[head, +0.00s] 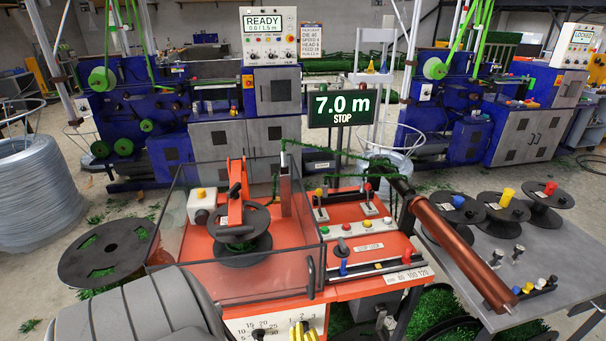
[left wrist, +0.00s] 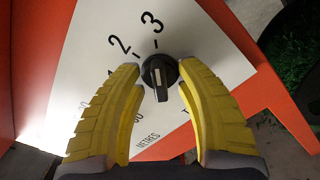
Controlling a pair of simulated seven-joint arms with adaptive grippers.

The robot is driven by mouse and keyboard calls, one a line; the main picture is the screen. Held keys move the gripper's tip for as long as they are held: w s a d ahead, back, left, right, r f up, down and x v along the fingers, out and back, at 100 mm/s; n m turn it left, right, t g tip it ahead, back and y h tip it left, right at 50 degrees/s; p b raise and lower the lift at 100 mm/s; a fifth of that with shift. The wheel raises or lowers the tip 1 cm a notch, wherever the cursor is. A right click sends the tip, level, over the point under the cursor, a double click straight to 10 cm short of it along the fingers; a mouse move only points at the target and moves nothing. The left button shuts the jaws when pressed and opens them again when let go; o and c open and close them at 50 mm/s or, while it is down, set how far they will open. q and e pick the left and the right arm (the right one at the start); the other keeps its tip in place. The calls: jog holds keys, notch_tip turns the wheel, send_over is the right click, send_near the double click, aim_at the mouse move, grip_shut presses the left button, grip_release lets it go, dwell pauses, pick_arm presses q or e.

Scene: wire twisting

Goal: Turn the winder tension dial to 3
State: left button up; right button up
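The tension dial is a black knob (left wrist: 158,76) on a white panel (left wrist: 195,45), with the numbers 2 and 3 above it in the left wrist view. Its raised bar with a pale line runs roughly in line with the 3 mark; I cannot tell for sure which end is the pointer. My left gripper (left wrist: 159,68) has its yellow fingers open, one on each side of the knob, tips close to it; contact is unclear. In the head view, the left gripper (head: 304,331) shows at the bottom edge, partly covering the 1-2-3 scale. My right gripper is not in view.
A second dial (head: 258,334) with a scale up to 30 is left of the gripper. The orange winder (head: 205,262) has a clear guard, a black spool (head: 242,243) and levers above. A display (head: 342,105) reads 7.0 m STOP. A grey table (head: 485,270) stands right.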

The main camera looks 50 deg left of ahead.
pick_arm(q)
jog(key=v, duration=1.1)
jog(key=shift+s+d, duration=0.1)
jog(key=shift+d, duration=0.05)
jog(key=shift+f, duration=0.1)
jog(key=s+d+f+n+g+h, duration=0.25)
jog(key=s+f+n, duration=0.2)
jog(key=f, duration=0.35)
jog(key=s+d+f+n+g+h, duration=0.1)
jog(key=s+d+f+n+h, duration=0.15)
jog(key=f+n+h, duration=0.4)
jog(key=s+d+f+n+g+h, duration=0.15)
jog(key=s+f+n, duration=0.25)
jog(key=f, duration=0.6)
jog(key=s+d+f+n+g+h, duration=0.1)
jog(key=s+d+f+n+h, duration=0.15)
jog(key=s+n, duration=0.25)
jog(key=s+d+f+n+h, duration=0.2)
jog(key=s+f+n, duration=0.2)
jog(key=s+n, duration=0.15)
jog(key=s+a+f+n+g, duration=0.1)
jog(key=s+a+n, duration=0.2)
jog(key=s, duration=0.4)
jog(key=shift+s+n+h, duration=0.15)
jog(key=shift+n+h, duration=0.2)
jog(key=shift+h, duration=0.05)
